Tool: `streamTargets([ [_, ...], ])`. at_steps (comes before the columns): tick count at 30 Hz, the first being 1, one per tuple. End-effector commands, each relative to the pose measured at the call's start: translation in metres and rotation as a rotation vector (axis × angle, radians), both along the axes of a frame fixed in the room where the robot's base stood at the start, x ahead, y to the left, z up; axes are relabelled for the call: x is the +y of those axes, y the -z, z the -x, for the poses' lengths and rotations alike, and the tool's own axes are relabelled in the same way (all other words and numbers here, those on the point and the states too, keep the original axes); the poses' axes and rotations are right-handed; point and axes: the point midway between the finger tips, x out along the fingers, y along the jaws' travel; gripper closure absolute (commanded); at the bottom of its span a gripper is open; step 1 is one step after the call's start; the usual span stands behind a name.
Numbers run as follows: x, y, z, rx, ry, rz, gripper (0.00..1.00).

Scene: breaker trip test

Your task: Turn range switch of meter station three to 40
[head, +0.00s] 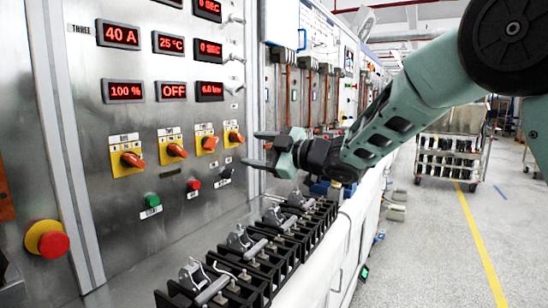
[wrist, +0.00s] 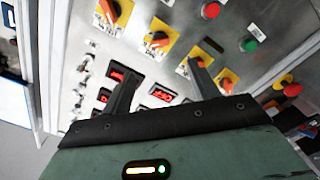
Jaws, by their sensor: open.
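The panel of station three (head: 103,200) has a row of orange rotary switches on yellow plates: leftmost (head: 132,160), second (head: 177,150), third (head: 210,143) and rightmost (head: 236,137). Their labels are too small to read, so I cannot tell which is the range switch. The top-left red display (head: 118,34) reads 40 A. My gripper (head: 252,149) is open and empty, in front of the panel near the rightmost switches. In the wrist view its fingers (wrist: 165,67) point toward the switch row; one fingertip overlaps the second switch (wrist: 196,66). Contact cannot be judged.
Below the switches are a green button (head: 152,200), a red button (head: 193,184) and a black one (head: 227,173). A red emergency stop (head: 52,243) is at the left. Black terminal blocks with clamps (head: 262,258) line the bench below. Open floor lies right.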

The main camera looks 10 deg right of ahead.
Motion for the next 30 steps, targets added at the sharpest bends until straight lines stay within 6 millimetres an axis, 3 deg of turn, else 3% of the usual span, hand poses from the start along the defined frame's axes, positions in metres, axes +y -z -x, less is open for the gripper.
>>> streamTargets([
  [3,-0.018,0.000,0.013,-0.002,0.001,0.000,0.40],
  [8,-0.031,0.000,0.024,-0.001,0.000,0.001,0.40],
  [23,-0.039,0.002,0.026,0.011,0.020,0.000,0.40],
  [26,-0.067,0.016,0.020,0.099,0.148,-0.003,0.40],
  [30,-0.140,0.064,0.026,0.352,0.462,-0.014,0.40],
])
